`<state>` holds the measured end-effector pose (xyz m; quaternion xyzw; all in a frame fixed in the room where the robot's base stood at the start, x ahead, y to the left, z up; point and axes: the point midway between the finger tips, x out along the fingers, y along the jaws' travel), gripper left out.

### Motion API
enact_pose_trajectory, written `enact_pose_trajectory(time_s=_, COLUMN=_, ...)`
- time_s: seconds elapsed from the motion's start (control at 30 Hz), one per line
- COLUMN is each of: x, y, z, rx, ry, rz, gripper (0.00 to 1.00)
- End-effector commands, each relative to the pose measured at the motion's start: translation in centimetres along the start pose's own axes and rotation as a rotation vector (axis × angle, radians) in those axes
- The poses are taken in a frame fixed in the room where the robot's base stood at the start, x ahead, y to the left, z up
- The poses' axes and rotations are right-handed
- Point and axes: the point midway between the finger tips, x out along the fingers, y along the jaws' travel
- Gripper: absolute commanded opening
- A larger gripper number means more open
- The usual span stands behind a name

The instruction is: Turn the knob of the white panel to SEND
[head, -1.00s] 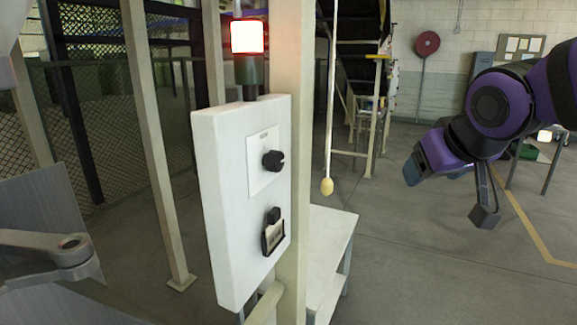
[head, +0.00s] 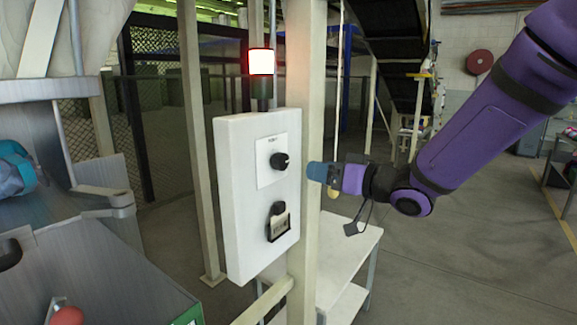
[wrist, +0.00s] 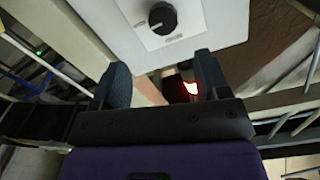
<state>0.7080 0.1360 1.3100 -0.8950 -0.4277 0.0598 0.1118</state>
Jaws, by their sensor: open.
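The white panel (head: 235,200) is fixed to a beige post in the head view. The label text is too small to read. My gripper (head: 314,171) is right of the knob, at about its height, apart from it. In the wrist view the knob (wrist: 162,18) shows ahead, beyond the two open fingertips of my gripper (wrist: 160,75). Nothing is between the fingers.
A lit red-white lamp (head: 261,62) stands on top of the panel. The beige post (head: 304,130) is close beside my gripper. A white table (head: 345,245) is below. A grey metal structure with a green-edged bin (head: 150,305) is at the left.

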Motion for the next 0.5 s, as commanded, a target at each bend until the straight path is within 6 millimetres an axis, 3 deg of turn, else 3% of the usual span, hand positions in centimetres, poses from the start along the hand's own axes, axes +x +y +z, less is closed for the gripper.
enact_pose_trajectory(time_s=0.23, x=1.9, y=-0.2, z=0.1, rx=0.01, ry=0.007, rz=-0.022, gripper=0.69)
enact_pose_trajectory(time_s=0.5, x=6.7, y=-0.3, z=0.1, rx=0.009, ry=0.007, rz=-0.022, gripper=0.69)
